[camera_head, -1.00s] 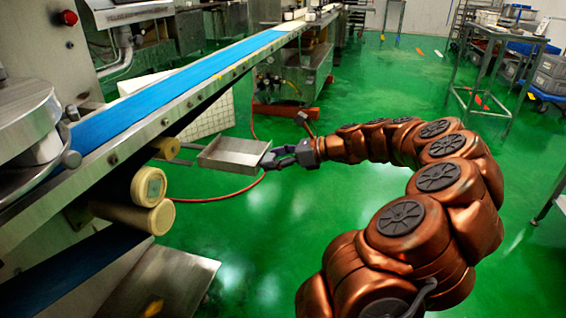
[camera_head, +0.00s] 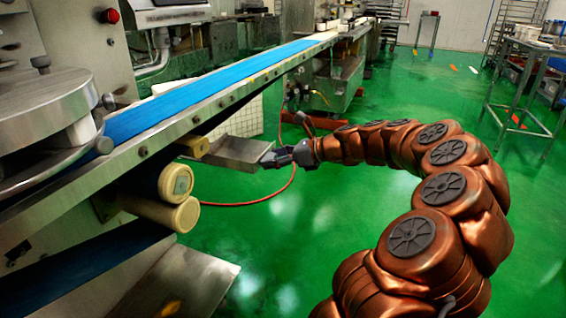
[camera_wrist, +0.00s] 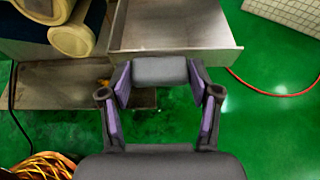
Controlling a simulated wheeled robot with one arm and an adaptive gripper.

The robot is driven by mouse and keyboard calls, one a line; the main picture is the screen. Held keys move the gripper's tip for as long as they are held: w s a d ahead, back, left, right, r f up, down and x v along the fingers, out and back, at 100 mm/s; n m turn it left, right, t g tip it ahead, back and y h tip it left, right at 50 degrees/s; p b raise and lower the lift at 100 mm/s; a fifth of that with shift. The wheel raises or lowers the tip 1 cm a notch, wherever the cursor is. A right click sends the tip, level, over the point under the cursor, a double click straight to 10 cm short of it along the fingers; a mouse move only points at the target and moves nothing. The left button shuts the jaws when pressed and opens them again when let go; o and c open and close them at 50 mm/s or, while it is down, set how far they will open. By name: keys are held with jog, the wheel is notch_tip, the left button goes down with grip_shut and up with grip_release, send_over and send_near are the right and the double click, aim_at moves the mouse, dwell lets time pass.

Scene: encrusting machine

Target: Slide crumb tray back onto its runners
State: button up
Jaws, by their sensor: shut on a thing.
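The crumb tray (camera_head: 238,152) is a shallow grey metal tray beside the conveyor, with its left end close to or under the conveyor's side frame. It also fills the upper middle of the wrist view (camera_wrist: 170,25). My gripper (camera_head: 284,157) is at the tray's right end. In the wrist view my gripper (camera_wrist: 160,78) has its fingers on both sides of a grey block at the tray's near edge, and is shut on it. The runners cannot be clearly made out.
The conveyor (camera_head: 200,107) with its blue belt runs above and left of the tray. Cream rollers (camera_head: 176,182) and a metal plate (camera_head: 185,280) lie below it. A red hose (camera_head: 255,201) crosses the green floor. The floor to the right is clear up to a metal rack (camera_head: 520,100).

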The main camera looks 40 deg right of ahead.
aim_at(240, 158)
jog(key=shift+w+a, duration=0.4)
jog(key=shift+w, duration=0.25)
jog(key=shift+w+a+r, duration=0.2)
jog(key=shift+w, duration=0.1)
jog(key=w+a+p, duration=0.1)
jog(key=w, duration=0.1)
jog(key=w+a+p, duration=0.1)
jog(key=p, duration=0.1)
jog(key=w+a+p, duration=0.1)
jog(key=w+p, duration=0.1)
jog(key=shift+w+a, duration=0.2)
jog(key=shift+w, duration=0.15)
jog(key=shift+p+x, duration=0.85)
jog(key=shift+x, duration=0.3)
jog(key=shift+w+r, duration=0.1)
jog(key=shift+r, duration=0.1)
jog(key=shift+f+p, duration=0.2)
jog(key=shift+p, duration=0.3)
jog(key=o, duration=1.4)
